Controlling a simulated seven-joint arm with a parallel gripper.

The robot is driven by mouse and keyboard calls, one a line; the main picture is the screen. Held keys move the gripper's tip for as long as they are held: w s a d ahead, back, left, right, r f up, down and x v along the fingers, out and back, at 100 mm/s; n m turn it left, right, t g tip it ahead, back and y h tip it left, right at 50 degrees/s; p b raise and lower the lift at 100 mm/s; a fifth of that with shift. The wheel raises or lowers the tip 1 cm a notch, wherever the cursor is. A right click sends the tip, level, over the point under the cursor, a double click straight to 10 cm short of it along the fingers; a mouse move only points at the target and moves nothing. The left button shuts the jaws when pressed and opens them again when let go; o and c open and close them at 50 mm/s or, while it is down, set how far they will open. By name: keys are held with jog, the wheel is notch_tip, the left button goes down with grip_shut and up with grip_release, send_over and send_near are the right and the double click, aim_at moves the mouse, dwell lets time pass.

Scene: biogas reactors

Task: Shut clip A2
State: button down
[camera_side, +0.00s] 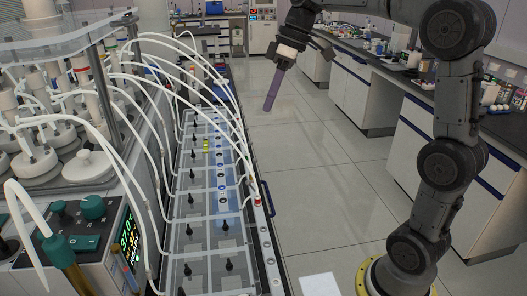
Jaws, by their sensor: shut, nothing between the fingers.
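My gripper (269,104) hangs above the floor, to the right of the long row of clear-lidded reactor cells (205,215). Its slim purple-grey fingers are together and point down, with nothing visible between them. It is apart from the row. Small black upright parts (224,226) stand along the cells, and white tubes arch over to them. Labels are too small to read, so I cannot tell which part is clip A2 or whether it is open or shut.
White tubes (160,150) crowd the left side of the row. A control box with a green display (130,240) stands front left. A red-topped fitting (257,201) sits on the row's right edge.

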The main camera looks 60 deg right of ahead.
jog(key=m+y, duration=0.1)
send_over(255, 160)
jog(key=s+d, duration=0.2)
jog(key=d, duration=0.3)
notch_tip(255, 160, down, 6)
jog(key=f, duration=0.1)
jog(key=d+f+m+g+y, duration=0.1)
jog(key=d+f+m, duration=0.1)
jog(key=d+f, duration=0.4)
jog(key=shift+s+d+f, duration=0.15)
jog(key=shift+s+d, duration=0.1)
jog(key=shift+d, duration=0.2)
jog(key=w+a+f, duration=0.2)
jog(key=a+f, duration=0.6)
